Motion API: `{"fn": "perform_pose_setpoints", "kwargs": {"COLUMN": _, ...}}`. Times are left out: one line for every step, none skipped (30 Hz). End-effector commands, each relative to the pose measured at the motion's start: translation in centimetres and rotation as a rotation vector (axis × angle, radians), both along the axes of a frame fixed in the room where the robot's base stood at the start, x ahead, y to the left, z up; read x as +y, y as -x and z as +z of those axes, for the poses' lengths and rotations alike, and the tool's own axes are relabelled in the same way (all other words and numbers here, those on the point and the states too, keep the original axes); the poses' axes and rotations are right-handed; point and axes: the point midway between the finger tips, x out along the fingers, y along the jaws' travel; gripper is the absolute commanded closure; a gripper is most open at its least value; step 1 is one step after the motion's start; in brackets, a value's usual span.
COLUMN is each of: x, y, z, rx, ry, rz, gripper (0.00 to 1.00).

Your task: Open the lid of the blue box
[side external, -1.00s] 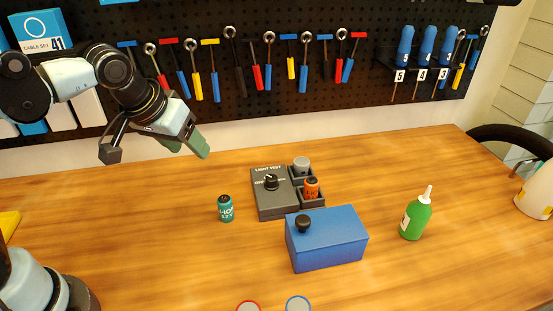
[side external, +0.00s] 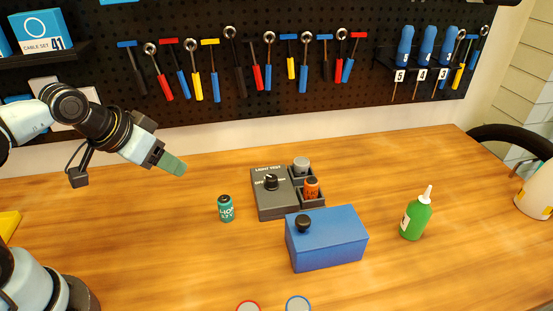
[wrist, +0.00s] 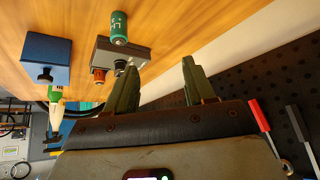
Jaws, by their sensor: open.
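The blue box (side external: 330,240) sits on the table right of centre, its lid down, with a round black knob (side external: 303,223) on top near its left end. In the wrist view the blue box (wrist: 42,60) is at the upper left with its black knob (wrist: 45,76) showing. My gripper (side external: 176,167) is in the air at the left, well away from the box and higher than it. In the wrist view my gripper (wrist: 160,80) has its two green fingers apart with nothing between them.
A grey light-test unit (side external: 272,205) with an orange battery (side external: 312,187) and a grey battery (side external: 302,165) stands behind the box. A teal battery (side external: 226,208) stands left of it. A green bottle (side external: 414,218) stands at the right. Tools hang on the black pegboard (side external: 270,105).

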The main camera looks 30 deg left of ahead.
Motion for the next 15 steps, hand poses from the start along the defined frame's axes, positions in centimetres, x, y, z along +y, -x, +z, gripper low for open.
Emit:
{"fn": "perform_pose_setpoints", "kwargs": {"x": -0.7, "y": -0.4, "z": 0.5, "rx": 0.011, "ry": -0.007, "rz": -0.042, "gripper": 0.46}}
{"fn": "perform_pose_setpoints", "kwargs": {"x": -1.3, "y": -0.7, "z": 0.8, "rx": 0.021, "ry": -0.012, "rz": -0.076, "gripper": 0.46}}
{"fn": "perform_pose_setpoints", "kwargs": {"x": -2.2, "y": -1.2, "z": 1.3, "rx": 0.037, "ry": -0.019, "rz": -0.132, "gripper": 0.46}}
{"fn": "perform_pose_setpoints", "kwargs": {"x": -3.1, "y": -1.6, "z": 1.7, "rx": 0.049, "ry": -0.028, "rz": -0.182, "gripper": 0.46}}
{"fn": "perform_pose_setpoints", "kwargs": {"x": -4.0, "y": -2.0, "z": 2.1, "rx": 0.063, "ry": -0.035, "rz": -0.237, "gripper": 0.46}}
{"fn": "perform_pose_setpoints", "kwargs": {"x": -5.3, "y": -2.5, "z": 2.7, "rx": 0.082, "ry": -0.047, "rz": -0.316, "gripper": 0.46}}
{"fn": "perform_pose_setpoints", "kwargs": {"x": -6.5, "y": -2.9, "z": 3.1, "rx": 0.096, "ry": -0.055, "rz": -0.378, "gripper": 0.46}}
{"fn": "perform_pose_setpoints", "kwargs": {"x": -7.6, "y": -3.3, "z": 3.4, "rx": 0.109, "ry": -0.063, "rz": -0.441, "gripper": 0.46}}
{"fn": "perform_pose_setpoints", "kwargs": {"x": -9.1, "y": -3.7, "z": 3.9, "rx": 0.125, "ry": -0.073, "rz": -0.525, "gripper": 0.46}}
{"fn": "perform_pose_setpoints", "kwargs": {"x": -10.2, "y": -4.0, "z": 4.2, "rx": 0.135, "ry": -0.080, "rz": -0.587, "gripper": 0.46}}
{"fn": "perform_pose_setpoints", "kwargs": {"x": -11.3, "y": -4.3, "z": 4.5, "rx": 0.145, "ry": -0.086, "rz": -0.649, "gripper": 0.46}}
{"fn": "perform_pose_setpoints", "kwargs": {"x": -12.8, "y": -4.6, "z": 4.8, "rx": 0.156, "ry": -0.095, "rz": -0.728, "gripper": 0.46}}
{"fn": "perform_pose_setpoints", "kwargs": {"x": -13.9, "y": -4.7, "z": 5.0, "rx": 0.164, "ry": -0.099, "rz": -0.784, "gripper": 0.46}}
{"fn": "perform_pose_setpoints", "kwargs": {"x": -14.8, "y": -4.9, "z": 5.2, "rx": 0.170, "ry": -0.104, "rz": -0.837, "gripper": 0.46}}
{"fn": "perform_pose_setpoints", "kwargs": {"x": -16.1, "y": -5.0, "z": 5.4, "rx": 0.176, "ry": -0.109, "rz": -0.902, "gripper": 0.46}}
